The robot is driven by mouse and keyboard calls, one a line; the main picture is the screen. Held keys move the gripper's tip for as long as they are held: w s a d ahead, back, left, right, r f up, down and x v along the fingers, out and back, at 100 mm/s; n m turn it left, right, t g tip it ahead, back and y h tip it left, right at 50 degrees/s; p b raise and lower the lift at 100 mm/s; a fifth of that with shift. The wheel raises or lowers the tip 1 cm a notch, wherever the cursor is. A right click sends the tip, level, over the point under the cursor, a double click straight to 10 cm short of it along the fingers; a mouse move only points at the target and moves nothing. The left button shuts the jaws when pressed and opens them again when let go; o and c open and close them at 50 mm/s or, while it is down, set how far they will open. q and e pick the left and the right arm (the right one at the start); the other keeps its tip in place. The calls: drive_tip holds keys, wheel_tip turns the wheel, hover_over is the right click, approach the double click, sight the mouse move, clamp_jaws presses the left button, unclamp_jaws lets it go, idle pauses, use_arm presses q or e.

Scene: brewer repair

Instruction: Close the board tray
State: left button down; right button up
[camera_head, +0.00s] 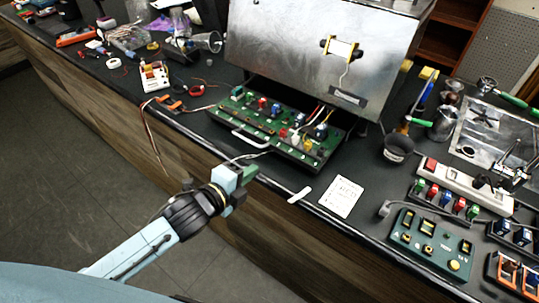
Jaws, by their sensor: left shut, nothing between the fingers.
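The board tray (252,140) sticks out from under the front of the metal brewer (290,45). It carries a green circuit board (270,121) with red, blue, white and yellow parts and loose wires. A pale handle (249,140) is on its front edge. My left gripper (243,176) is just in front of the tray, near the counter's edge. It is shut and empty, and I cannot tell if it touches the tray's front. My right gripper is not in view.
A white card (341,196) lies on the counter right of the tray. A dark cup (397,149), a power strip (465,186) and a green control box (431,243) are further right. Tools and loose parts clutter the left counter. The floor in front is clear.

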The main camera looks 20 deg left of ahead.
sight(277, 151)
use_arm(q)
drive_tip(key=x, duration=0.5)
drive_tip(key=r+x, duration=0.1)
drive_tip(key=x, duration=0.2)
drive_tip(key=shift+w+d, duration=0.15)
drive_tip(key=shift+w, duration=0.2)
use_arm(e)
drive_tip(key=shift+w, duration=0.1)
